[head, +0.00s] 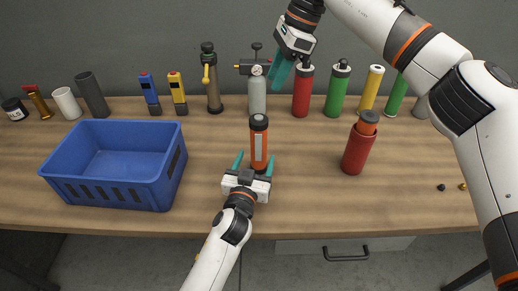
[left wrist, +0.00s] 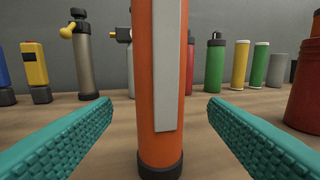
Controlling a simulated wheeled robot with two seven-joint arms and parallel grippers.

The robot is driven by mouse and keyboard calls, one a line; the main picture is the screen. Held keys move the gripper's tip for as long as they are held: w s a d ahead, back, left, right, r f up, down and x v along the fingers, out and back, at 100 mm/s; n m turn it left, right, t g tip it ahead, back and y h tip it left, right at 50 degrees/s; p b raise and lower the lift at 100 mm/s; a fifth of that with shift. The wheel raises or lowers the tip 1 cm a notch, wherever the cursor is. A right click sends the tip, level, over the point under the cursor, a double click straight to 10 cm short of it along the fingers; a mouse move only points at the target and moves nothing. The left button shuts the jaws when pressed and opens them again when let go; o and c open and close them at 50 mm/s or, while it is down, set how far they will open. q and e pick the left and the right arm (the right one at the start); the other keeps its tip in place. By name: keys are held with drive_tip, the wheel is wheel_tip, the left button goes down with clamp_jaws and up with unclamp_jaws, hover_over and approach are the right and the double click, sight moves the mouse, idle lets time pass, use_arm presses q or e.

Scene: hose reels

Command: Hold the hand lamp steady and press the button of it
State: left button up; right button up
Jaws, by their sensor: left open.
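The hand lamp (head: 259,146) stands upright near the middle of the table. It has an orange body with a pale strip and black ends; I cannot make out its button. My left gripper (head: 254,162) is open, with its teal fingers on either side of the lamp's lower part. In the left wrist view the lamp (left wrist: 159,80) rises between the spread fingers, with a gap on each side. My right gripper (head: 281,72) is higher up, above the back of the table, to the right of the lamp; its fingers point down and its opening is unclear.
A blue crate (head: 110,194) stands on the left. A red cup (head: 356,152) with an orange item in it stands to the right. Bottles, a grey cylinder with a gauge (head: 257,95) and other items line the back edge. The table between lamp and crate is clear.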

sight(260, 147)
use_arm(q)
drive_tip(key=x, duration=0.6)
drive_tip(key=c, duration=1.2)
use_arm(e)
clamp_jaws()
idle(0.9)
